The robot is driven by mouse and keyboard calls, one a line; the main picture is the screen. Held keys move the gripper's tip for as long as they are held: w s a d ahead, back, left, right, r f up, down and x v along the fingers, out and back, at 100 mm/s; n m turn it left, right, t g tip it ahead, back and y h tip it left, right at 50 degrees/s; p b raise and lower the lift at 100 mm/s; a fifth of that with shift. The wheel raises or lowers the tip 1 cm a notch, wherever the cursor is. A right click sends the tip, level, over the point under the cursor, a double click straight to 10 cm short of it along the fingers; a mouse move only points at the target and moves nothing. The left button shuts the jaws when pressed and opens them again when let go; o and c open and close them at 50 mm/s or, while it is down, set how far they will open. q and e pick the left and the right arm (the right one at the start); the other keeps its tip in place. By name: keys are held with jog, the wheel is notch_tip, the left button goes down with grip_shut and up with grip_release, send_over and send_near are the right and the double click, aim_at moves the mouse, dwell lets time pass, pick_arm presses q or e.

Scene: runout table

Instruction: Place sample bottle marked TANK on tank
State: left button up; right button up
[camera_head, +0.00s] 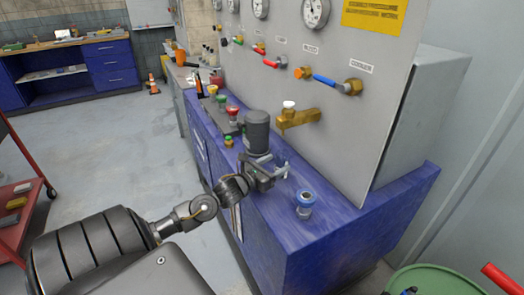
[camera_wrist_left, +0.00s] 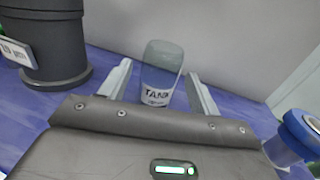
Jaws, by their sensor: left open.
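The sample bottle (camera_wrist_left: 163,62), clear with a white label reading TANK, stands upright on the blue bench top in the left wrist view. My left gripper (camera_wrist_left: 162,85) is open, with one finger on each side of the bottle and gaps showing. The bottle's lower edge is partly hidden by my gripper body. In the head view my left gripper (camera_head: 281,170) is low over the blue bench (camera_head: 335,235), and I cannot make out the bottle clearly there. A green drum (camera_head: 440,280) is cut off at the lower right; I cannot tell whether it is the tank. My right gripper is not in view.
A dark grey cylinder (camera_head: 257,132) stands just behind my left gripper. A blue-topped jar (camera_head: 305,200) stands to its right. A brass tap (camera_head: 300,118) sticks out from the gauge panel (camera_head: 355,110). The bench's front right part is clear.

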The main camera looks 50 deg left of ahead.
pick_arm(q)
jog(key=s, duration=0.6)
jog(key=shift+s+f+b, duration=0.1)
jog(key=shift+b, duration=0.3)
jog(key=shift+s, duration=0.75)
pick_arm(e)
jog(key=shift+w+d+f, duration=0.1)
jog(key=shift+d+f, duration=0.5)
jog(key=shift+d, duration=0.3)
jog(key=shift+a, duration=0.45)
